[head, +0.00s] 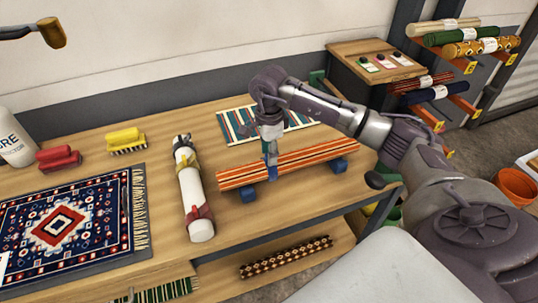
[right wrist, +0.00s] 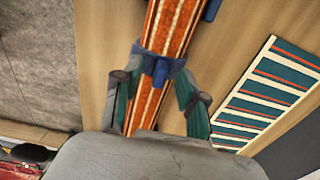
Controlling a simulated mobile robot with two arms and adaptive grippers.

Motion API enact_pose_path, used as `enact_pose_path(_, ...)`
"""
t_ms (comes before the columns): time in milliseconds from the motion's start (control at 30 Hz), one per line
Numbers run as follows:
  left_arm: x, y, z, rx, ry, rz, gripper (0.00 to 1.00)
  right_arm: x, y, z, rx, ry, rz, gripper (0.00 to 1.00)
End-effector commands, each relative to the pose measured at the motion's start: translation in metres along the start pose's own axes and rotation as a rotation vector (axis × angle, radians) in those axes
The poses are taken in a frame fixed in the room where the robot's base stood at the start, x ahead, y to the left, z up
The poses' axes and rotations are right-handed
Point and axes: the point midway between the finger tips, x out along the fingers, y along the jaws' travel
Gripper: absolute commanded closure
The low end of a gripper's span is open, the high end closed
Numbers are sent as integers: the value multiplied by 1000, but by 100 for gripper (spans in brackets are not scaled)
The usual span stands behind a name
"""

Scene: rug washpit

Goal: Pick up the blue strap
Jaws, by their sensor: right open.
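The blue strap (right wrist: 172,66) runs around an orange striped rolled rug (right wrist: 176,28), with a small tab on top in the right wrist view. In the head view the strap (head: 273,172) shows as a narrow blue band below my right gripper (head: 270,152). The roll (head: 313,157) lies on the table. My right gripper is open, pointing down over the roll; its green-padded fingers also show in the right wrist view (right wrist: 156,78), one on each side of the strap. Whether they touch it I cannot tell. My left gripper is not in view.
Blue blocks (head: 248,194) sit at the roll's sides. A white roll with ties (head: 194,195) lies left of it, a striped teal mat (head: 232,124) behind. Brushes (head: 127,140) and a patterned rug (head: 65,228) are farther left. A rack of rolls (head: 455,50) stands at right.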

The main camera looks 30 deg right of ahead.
Motion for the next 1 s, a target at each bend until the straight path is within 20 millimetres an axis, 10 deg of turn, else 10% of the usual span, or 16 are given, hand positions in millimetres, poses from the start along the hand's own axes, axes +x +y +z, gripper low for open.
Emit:
enact_pose_path(300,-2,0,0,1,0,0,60,8,0,0,-1,-1,0,58)
enact_pose_path(567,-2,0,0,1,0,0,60,8,0,0,-1,-1,0,100)
enact_pose_path(1000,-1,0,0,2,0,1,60,8,0,0,-1,0,1,100)
